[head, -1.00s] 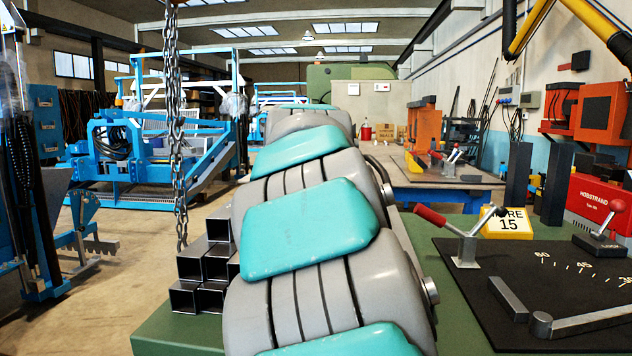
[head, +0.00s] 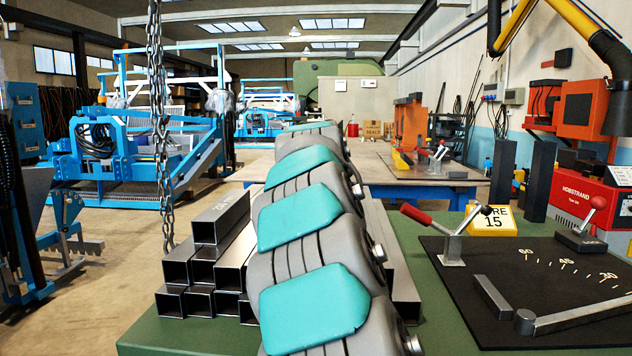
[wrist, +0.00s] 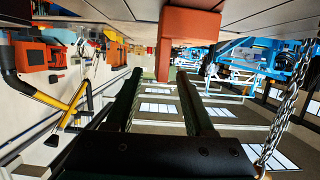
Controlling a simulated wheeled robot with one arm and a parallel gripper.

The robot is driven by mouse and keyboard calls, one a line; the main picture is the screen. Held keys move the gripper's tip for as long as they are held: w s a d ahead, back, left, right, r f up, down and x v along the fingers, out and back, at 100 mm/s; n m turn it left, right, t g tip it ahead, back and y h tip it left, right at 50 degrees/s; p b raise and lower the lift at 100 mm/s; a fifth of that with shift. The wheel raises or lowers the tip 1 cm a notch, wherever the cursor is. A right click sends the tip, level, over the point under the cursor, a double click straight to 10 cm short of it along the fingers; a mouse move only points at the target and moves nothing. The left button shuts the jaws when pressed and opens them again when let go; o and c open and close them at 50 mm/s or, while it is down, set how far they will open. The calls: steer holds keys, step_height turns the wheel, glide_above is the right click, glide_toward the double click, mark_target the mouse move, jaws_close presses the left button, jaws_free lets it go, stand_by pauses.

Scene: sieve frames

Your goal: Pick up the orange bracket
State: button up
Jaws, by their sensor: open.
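An orange-red bracket (wrist: 190,22) shows at the top centre of the wrist view, which is upside down. It has a wide block and a narrower arm that reaches down the picture. My gripper (wrist: 159,72) has its two dark fingers apart, with nothing held between them. The bracket's narrow arm lines up with the gap between the fingertips; I cannot tell whether it is beyond them or between them. In the head view my grey and teal arm fills the middle and hides the gripper, and I cannot make out the bracket.
Steel square tubes (head: 190,268) are stacked on the green bench (head: 160,337), beside and behind my arm. A hanging chain (head: 160,120) is at the left. At right are a black angle plate (head: 590,320), a red-handled lever clamp (head: 452,245) and a yellow sign (head: 492,222).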

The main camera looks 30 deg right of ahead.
steer(key=shift+x, duration=1.25)
jaws_close()
stand_by(0.4)
